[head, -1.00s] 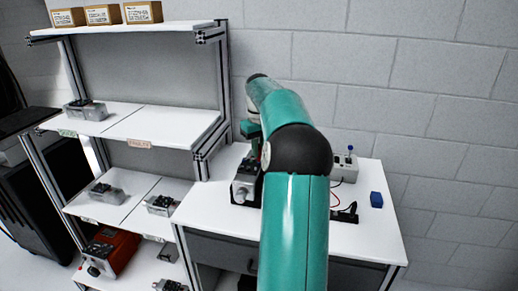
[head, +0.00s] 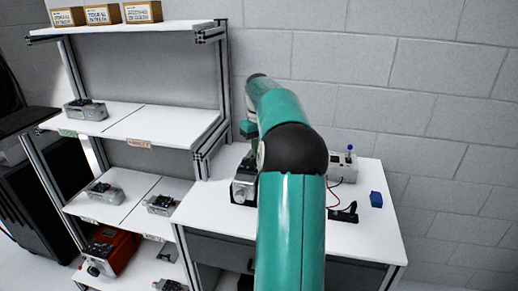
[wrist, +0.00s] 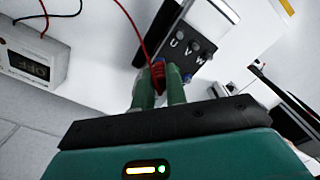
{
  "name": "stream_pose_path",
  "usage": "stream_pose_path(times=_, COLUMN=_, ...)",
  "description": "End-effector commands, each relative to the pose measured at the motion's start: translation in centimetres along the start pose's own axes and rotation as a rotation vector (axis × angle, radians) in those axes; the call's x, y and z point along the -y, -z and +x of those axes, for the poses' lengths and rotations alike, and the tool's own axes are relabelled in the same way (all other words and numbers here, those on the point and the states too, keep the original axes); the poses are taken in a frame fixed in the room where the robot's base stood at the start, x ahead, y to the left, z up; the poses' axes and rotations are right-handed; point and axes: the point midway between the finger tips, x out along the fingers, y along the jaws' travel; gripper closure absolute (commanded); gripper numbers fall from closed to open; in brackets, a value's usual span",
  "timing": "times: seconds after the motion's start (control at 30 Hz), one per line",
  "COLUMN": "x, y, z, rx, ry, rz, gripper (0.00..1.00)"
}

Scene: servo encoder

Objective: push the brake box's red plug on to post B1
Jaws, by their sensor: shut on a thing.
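In the wrist view my gripper (wrist: 158,88) is shut on the red plug (wrist: 158,74), which shows between the two green fingers. A red lead runs up from the plug. The plug's tip is close to the servo's dark terminal face (wrist: 187,45), which carries several metal posts. The brake box (wrist: 33,58), pale with a display reading OFF, is at left; in the head view the brake box (head: 343,170) stands on the bench. The servo (head: 243,188) is partly behind my arm, which hides my gripper there.
A shelf rack (head: 165,125) with several units stands at left. A black lead (wrist: 65,14) loops from the brake box. The bench's right part is mostly clear.

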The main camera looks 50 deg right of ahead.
Motion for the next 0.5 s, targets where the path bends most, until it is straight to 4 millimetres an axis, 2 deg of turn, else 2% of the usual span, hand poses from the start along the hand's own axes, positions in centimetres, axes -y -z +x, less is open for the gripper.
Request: stream_pose_path(times=0.5, x=-0.01, y=-0.01, z=0.33, rx=0.000, ry=0.001, rz=0.000, gripper=1.00)
